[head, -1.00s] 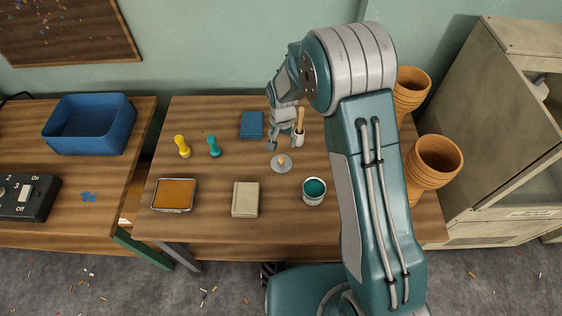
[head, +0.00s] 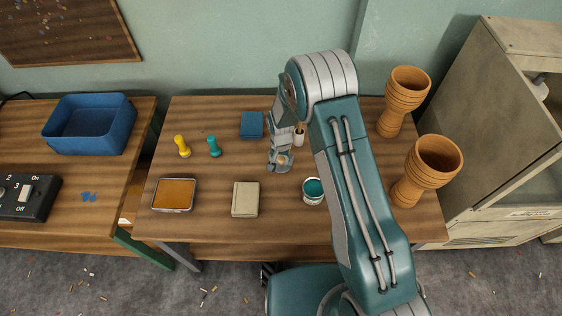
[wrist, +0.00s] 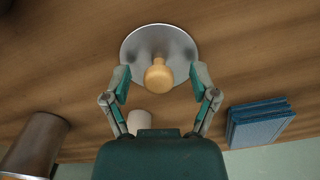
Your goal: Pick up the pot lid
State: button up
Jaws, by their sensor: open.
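The pot lid (wrist: 158,44) is a round grey metal disc with a wooden knob (wrist: 158,76), lying on the wooden table. In the wrist view the knob stands between and a little beyond the fingertips of my open gripper (wrist: 160,84). The fingers do not touch the knob there. In the head view my gripper (head: 281,163) is over the lid (head: 284,168) and hides part of it.
An open teal paint can (head: 313,190) stands right of the lid. A beige book (head: 245,199), a blue book (head: 251,125), an orange-filled tray (head: 174,195) and two stamps, yellow (head: 182,146) and teal (head: 214,147), lie around. Goblet drums (head: 403,100) stand at right.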

aim_at(281, 158)
grip_shut()
jog(key=shift+r, duration=0.15)
jog(key=shift+r, duration=0.3)
notch_tip(281, 158, up, 3)
jog(key=shift+f, duration=0.2)
jog(key=s+d+r, duration=0.4)
jog(key=s+r, duration=0.5)
jog(key=s, duration=0.4)
jog(key=shift+s+r, duration=0.2)
jog(key=shift+r, duration=0.1)
